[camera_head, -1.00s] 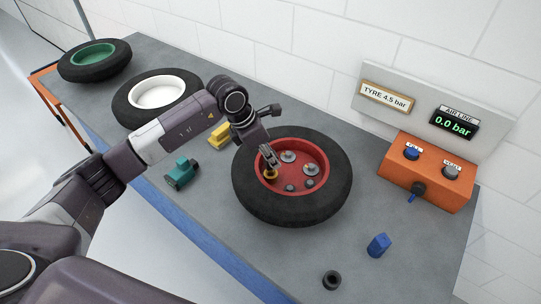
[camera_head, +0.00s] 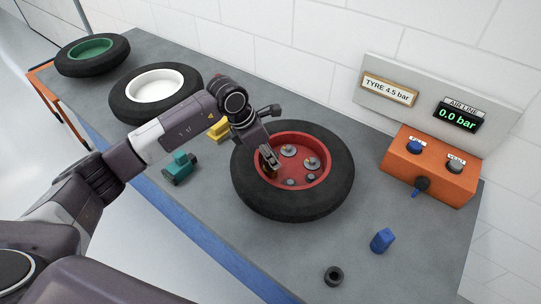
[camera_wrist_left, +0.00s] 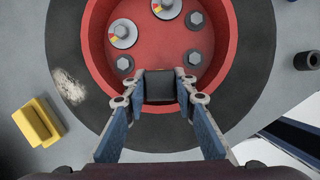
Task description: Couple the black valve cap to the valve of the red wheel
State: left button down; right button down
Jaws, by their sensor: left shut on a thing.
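The red wheel (camera_head: 315,178), a black tyre around a red hub, lies flat on the grey bench; the hub (camera_wrist_left: 178,52) fills the upper middle of the left wrist view. My left gripper (camera_head: 268,164) reaches down inside the left part of the hub. In the left wrist view its fingers are shut on a dark, squarish thing (camera_wrist_left: 160,88), which looks like the black valve cap. It sits over the hub's near edge in that view. The valve is hidden beneath it and the fingers, so I cannot tell how far the two meet. My right gripper is not in view.
Grey bolts (camera_head: 311,163) stand in the hub. A black ring-shaped piece (camera_head: 334,276) and a blue piece (camera_head: 382,240) lie at the front right. Teal (camera_head: 180,167) and yellow (camera_head: 218,129) pieces lie left. An orange air-line box (camera_head: 431,168) stands right; white-hubbed (camera_head: 157,86) and green-hubbed (camera_head: 91,50) wheels lie behind.

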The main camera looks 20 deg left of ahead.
pick_arm(q)
jog(key=shift+f, duration=0.3)
jog(key=c, duration=1.6)
grip_release()
jog(key=shift+r, duration=0.1)
jog(key=shift+o, duration=0.5)
